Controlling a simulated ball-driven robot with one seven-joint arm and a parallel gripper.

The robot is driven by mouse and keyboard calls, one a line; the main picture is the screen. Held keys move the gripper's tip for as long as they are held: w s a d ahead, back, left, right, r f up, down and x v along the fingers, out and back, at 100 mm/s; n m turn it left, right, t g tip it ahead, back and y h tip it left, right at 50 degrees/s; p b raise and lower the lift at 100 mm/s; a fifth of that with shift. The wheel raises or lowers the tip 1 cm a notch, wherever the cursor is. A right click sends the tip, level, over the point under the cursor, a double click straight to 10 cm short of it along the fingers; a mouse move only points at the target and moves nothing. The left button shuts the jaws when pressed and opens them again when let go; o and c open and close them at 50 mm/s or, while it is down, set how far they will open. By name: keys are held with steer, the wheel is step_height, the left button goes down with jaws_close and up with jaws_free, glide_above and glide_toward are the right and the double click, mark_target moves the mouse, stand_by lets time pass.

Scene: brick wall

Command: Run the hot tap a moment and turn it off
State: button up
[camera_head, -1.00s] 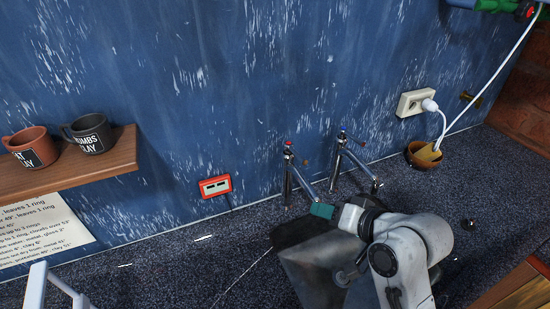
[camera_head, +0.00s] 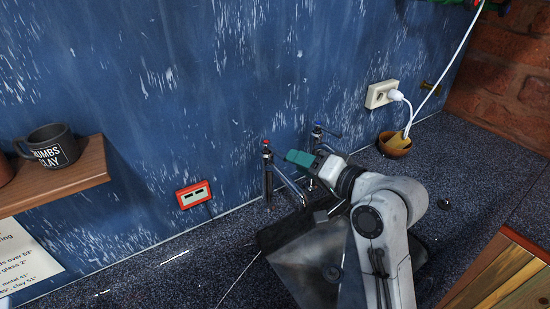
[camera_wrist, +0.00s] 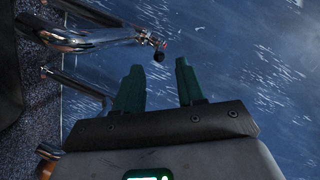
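The hot tap (camera_head: 268,184), a chrome pillar with a red cap, stands by the blue wall. Its spout reaches forward over the grey sink (camera_head: 295,262). The cold tap (camera_head: 316,130), with a blue cap and a side lever, stands to its right, partly hidden by my arm. My gripper (camera_head: 290,156) is raised at tap-top height, overlapping the gap between the taps in the head view. In the wrist view my gripper (camera_wrist: 161,80) has its teal fingers apart with nothing between them. A chrome tap (camera_wrist: 95,38) with a dark knob lies up and left of them. I see no water running.
A red-framed wall socket (camera_head: 193,195) is left of the taps. A white socket (camera_head: 381,94) with a plugged cable and a brown bowl (camera_head: 394,145) are to the right. A wooden shelf (camera_head: 75,172) holds a dark mug (camera_head: 50,147). The speckled counter is mostly clear.

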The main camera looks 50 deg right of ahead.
mark_target(276, 150)
steer(key=p+x, duration=0.1)
steer(key=x, duration=0.8)
steer(key=shift+f, duration=0.1)
jaws_close()
stand_by(0.4)
